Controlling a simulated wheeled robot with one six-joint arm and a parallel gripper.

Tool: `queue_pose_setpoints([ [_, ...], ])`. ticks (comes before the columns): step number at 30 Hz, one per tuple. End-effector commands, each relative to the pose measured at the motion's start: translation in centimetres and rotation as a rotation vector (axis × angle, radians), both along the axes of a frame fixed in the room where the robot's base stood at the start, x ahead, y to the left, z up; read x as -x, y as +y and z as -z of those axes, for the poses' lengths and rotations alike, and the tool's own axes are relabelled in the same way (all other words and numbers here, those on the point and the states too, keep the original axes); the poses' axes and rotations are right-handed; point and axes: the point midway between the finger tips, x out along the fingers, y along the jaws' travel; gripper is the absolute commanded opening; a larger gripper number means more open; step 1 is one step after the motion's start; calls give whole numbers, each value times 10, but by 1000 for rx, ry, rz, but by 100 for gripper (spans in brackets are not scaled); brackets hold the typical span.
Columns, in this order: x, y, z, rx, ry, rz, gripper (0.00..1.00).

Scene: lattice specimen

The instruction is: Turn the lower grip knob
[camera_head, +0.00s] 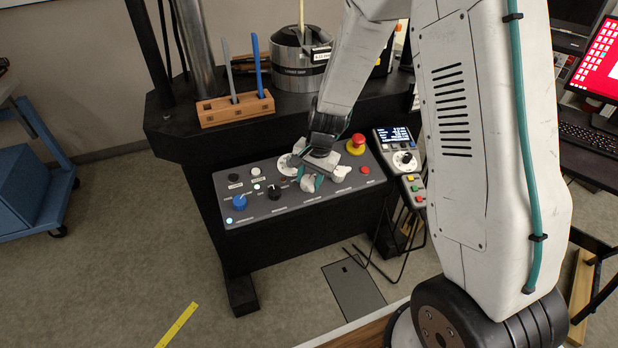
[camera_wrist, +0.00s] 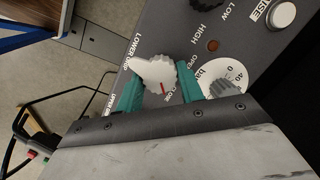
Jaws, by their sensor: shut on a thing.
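The lower grip knob (camera_wrist: 155,72) is white with a pointed end and a red mark, and sits beside the "LOWER GRIP" lettering in the wrist view. My gripper (camera_wrist: 160,88) has its teal fingers on either side of the knob, shut on it. The knob's pointed end faces up and left in the wrist view. In the head view my gripper (camera_head: 319,181) is down at the middle of the sloped grey control panel (camera_head: 262,205), and the fingers partly hide the knob there.
A white numbered dial (camera_wrist: 232,72) lies close beside one finger. The panel also bears a blue knob (camera_head: 239,202), a black knob (camera_head: 274,191) and a red emergency button (camera_head: 356,143). A wooden rack (camera_head: 235,108) with tools stands behind. A handheld controller (camera_head: 398,150) hangs at right.

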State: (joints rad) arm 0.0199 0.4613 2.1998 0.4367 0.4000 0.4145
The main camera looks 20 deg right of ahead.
Motion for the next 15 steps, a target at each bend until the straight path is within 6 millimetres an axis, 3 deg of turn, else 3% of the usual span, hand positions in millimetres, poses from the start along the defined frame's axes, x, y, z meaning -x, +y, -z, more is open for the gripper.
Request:
queue_pose_setpoints([
  [15, 4, 4, 1, -41, 10, 136, 15],
])
